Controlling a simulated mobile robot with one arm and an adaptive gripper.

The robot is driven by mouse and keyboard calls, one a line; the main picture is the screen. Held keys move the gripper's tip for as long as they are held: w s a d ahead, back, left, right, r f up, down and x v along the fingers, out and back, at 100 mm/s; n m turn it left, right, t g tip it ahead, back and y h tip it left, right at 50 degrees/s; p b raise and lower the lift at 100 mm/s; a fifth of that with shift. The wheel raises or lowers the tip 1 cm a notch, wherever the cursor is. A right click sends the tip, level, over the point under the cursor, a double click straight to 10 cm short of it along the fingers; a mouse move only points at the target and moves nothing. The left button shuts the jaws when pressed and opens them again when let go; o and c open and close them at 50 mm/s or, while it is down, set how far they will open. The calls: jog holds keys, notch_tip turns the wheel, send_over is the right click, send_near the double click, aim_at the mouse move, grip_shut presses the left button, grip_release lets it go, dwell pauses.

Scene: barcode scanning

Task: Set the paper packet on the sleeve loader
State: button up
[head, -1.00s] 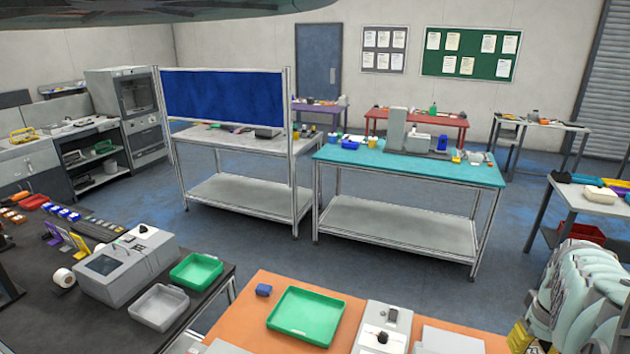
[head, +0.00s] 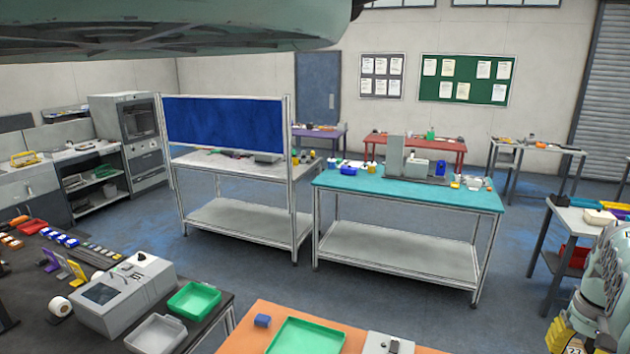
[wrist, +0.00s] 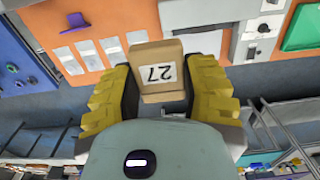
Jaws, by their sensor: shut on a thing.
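My gripper (wrist: 161,76) is shut on the paper packet (wrist: 157,58), a tan-brown block with a white label reading 27, upside down in the wrist view. The yellow fingers press on both sides of it. In the head view my gripper (head: 572,338) is at the bottom right, cut by the frame edge. A grey-white device (wrist: 262,25) is on the orange table beyond the packet; I cannot tell whether it is the sleeve loader. A device (head: 388,343) also shows at the bottom of the head view.
The orange table also bears a green tray (head: 305,337) and a small blue box (head: 262,320). A dark table (head: 205,318) at left holds a grey machine, trays and tools. A teal bench (head: 425,194) stands further back. The floor between is clear.

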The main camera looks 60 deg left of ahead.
jog(key=d+r+m+p, duration=0.2)
jog(key=d+r+m, duration=0.1)
jog(key=r, duration=1)
jog(key=d+r+m+p, duration=0.3)
jog(key=d+r, duration=0.3)
jog(key=r, duration=0.8)
jog(key=shift+s+d+m, duration=0.15)
jog(key=shift+d+m, duration=0.05)
jog(key=shift+m, duration=0.2)
jog(key=shift+f, duration=0.1)
